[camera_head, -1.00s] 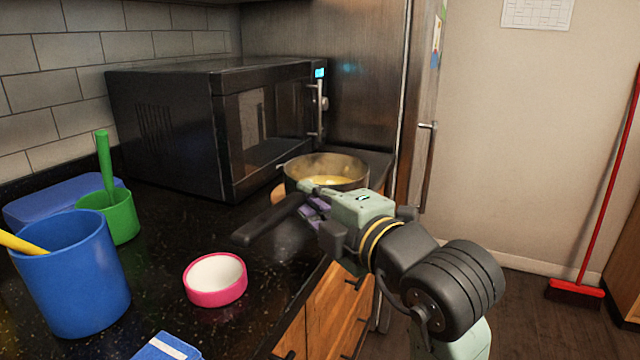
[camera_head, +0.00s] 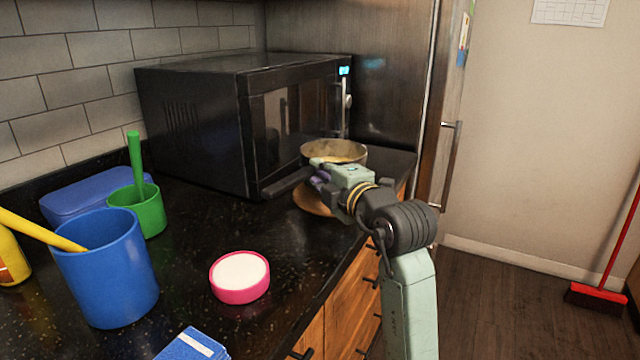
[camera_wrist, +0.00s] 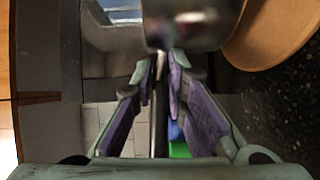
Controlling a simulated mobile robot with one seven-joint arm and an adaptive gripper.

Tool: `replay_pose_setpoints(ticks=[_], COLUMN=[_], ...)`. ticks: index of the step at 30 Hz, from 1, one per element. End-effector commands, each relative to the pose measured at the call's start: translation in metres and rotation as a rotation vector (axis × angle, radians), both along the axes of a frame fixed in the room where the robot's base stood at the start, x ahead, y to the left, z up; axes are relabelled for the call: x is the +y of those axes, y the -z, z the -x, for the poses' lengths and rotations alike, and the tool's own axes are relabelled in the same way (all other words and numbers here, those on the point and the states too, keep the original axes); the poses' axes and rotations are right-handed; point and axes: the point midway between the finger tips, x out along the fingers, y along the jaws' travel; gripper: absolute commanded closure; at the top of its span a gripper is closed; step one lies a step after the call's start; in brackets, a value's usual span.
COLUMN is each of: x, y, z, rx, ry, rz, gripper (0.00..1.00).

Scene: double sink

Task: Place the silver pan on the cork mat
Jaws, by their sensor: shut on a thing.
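The silver pan (camera_head: 333,150) holds something yellowish and has a long dark handle (camera_head: 288,182). It is at the far end of the counter, in front of the microwave's right side. My gripper (camera_head: 322,178) is shut on the handle close to the pan body. The round cork mat (camera_head: 312,202) shows below the handle and gripper, partly hidden by them. In the wrist view the pan's shiny side (camera_wrist: 195,22) fills the top, and the mat (camera_wrist: 275,35) shows to its right, partly behind it. The gap between pan and mat is unclear.
A black microwave (camera_head: 240,120) stands behind the handle. A pink-rimmed white bowl (camera_head: 240,277), a blue cup (camera_head: 105,268) and a green cup (camera_head: 140,208) stand nearer on the dark counter. The counter's front edge is close to my arm.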

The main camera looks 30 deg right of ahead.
Motion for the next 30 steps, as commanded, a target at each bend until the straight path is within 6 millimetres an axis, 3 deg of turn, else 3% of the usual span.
replay_pose_setpoints(ticks=[6,17,18,26,30], x=[0.000,0.000,0.000,0.000,0.000], y=[0.026,0.030,0.032,0.032,0.032], z=[0.001,0.001,0.001,0.001,0.001], rx=[-0.002,-0.003,0.001,0.001,0.001], ry=[0.001,0.000,0.000,0.000,0.000], rz=[-0.002,0.000,-0.002,-0.002,-0.002], gripper=[1.00,1.00,0.84,0.67,0.66])
